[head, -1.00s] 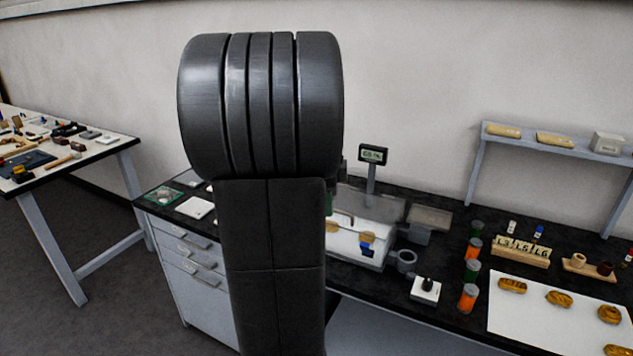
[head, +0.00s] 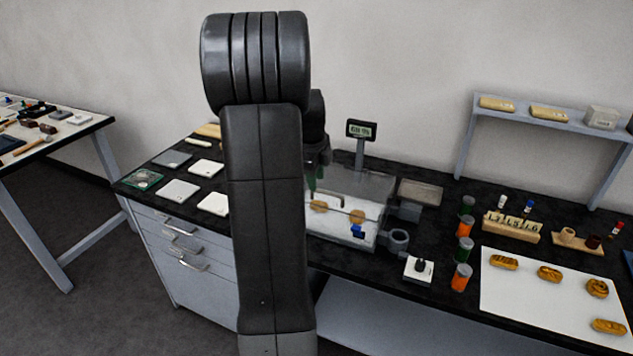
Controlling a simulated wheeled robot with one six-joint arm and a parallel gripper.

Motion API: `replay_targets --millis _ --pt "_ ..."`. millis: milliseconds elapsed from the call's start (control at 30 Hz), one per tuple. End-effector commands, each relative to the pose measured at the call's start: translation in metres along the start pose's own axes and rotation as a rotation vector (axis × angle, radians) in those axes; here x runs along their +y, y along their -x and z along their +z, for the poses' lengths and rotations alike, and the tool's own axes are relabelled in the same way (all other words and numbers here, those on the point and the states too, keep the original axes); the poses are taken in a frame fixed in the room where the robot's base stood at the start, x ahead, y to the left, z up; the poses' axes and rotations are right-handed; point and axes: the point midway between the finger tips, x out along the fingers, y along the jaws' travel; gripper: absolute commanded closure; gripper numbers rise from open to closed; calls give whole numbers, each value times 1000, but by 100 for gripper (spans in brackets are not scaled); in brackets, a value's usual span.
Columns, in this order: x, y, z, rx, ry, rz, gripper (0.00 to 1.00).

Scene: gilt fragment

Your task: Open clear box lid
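The clear box (head: 376,221) stands on the dark bench just right of my arm. Its see-through lid (head: 362,183) shows as a pale sheet over the top and back; I cannot tell whether it is fully closed. Inside, on a white floor, are two tan round pieces (head: 357,217) and a small blue item (head: 358,231). My gripper (head: 312,184) points down at the box's left back part, mostly hidden by my arm. Whether its fingers touch the lid, or are open or shut, is unclear.
A small display on a post (head: 361,130) rises behind the box. A grey ring-shaped part (head: 398,240), a white switch block (head: 418,270) and several orange and green jars (head: 461,277) stand to its right. White and grey tiles (head: 178,190) lie left of my arm.

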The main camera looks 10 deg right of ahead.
Motion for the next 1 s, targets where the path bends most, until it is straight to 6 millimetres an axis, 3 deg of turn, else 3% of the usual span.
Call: replay_targets --millis 200,567,733,1000 --pt "0 -24 0 1 0 1 68" --pt "0 -29 0 0 1 -1 68" --pt "0 -28 0 0 1 -1 100" --pt "0 -27 0 -1 1 -1 100"
